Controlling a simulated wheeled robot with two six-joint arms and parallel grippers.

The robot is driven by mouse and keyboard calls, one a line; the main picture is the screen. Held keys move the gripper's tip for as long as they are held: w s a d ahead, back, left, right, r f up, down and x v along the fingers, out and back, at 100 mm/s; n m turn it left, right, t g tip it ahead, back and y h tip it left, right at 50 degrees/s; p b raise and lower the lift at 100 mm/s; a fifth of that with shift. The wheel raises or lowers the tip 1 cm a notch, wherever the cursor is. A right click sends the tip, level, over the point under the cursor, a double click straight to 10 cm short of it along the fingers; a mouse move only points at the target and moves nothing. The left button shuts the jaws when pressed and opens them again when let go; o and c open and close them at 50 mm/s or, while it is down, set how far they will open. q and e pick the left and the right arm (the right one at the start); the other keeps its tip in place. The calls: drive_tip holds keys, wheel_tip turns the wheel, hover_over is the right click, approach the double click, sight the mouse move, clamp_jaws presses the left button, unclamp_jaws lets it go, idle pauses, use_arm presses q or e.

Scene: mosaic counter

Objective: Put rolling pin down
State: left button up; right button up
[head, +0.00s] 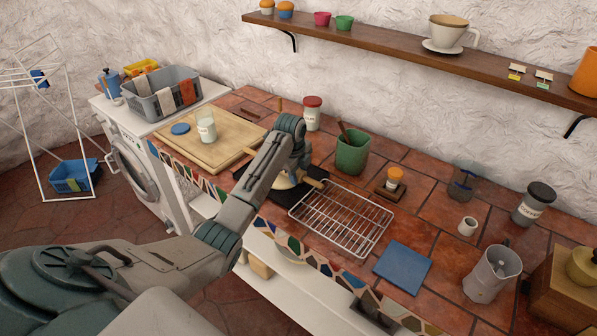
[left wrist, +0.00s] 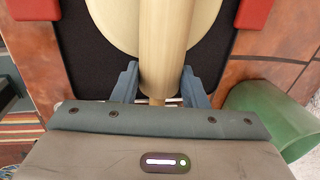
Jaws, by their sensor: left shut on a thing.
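The rolling pin (left wrist: 167,40) is a pale wooden cylinder, seen lengthwise in the left wrist view. My left gripper (left wrist: 160,82) is shut on it near one end, with a blue-grey finger on either side. It also shows in the head view (head: 301,172), low over the counter. Below the pin are a round cream disc (left wrist: 105,22) and a dark mat (left wrist: 78,55) with red parts at its sides. In the head view my arm hides most of the pin and the mat. I cannot tell whether the pin touches the disc. My right gripper is not in view.
A wire rack (head: 342,222) lies right of the gripper, and a green pot (head: 352,155) stands behind it. A wooden board (head: 208,150) with a glass jar (head: 206,126) is to the left. A blue square (head: 402,267) lies front right.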

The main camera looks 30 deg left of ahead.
use_arm(q)
drive_tip(key=shift+s+f, duration=0.1)
drive_tip(key=shift+f, duration=0.3)
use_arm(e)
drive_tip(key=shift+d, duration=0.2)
use_arm(q)
drive_tip(key=o, duration=1.1)
drive_tip(key=shift+c, duration=0.2)
drive_tip(key=shift+o, duration=0.2)
drive_tip(key=shift+f, duration=0.1)
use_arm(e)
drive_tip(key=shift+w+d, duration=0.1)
use_arm(q)
drive_tip(key=shift+r, duration=0.55)
wheel_tip(320, 180, up, 12)
drive_tip(key=s+b, duration=0.2)
drive_tip(key=shift+s, duration=0.15)
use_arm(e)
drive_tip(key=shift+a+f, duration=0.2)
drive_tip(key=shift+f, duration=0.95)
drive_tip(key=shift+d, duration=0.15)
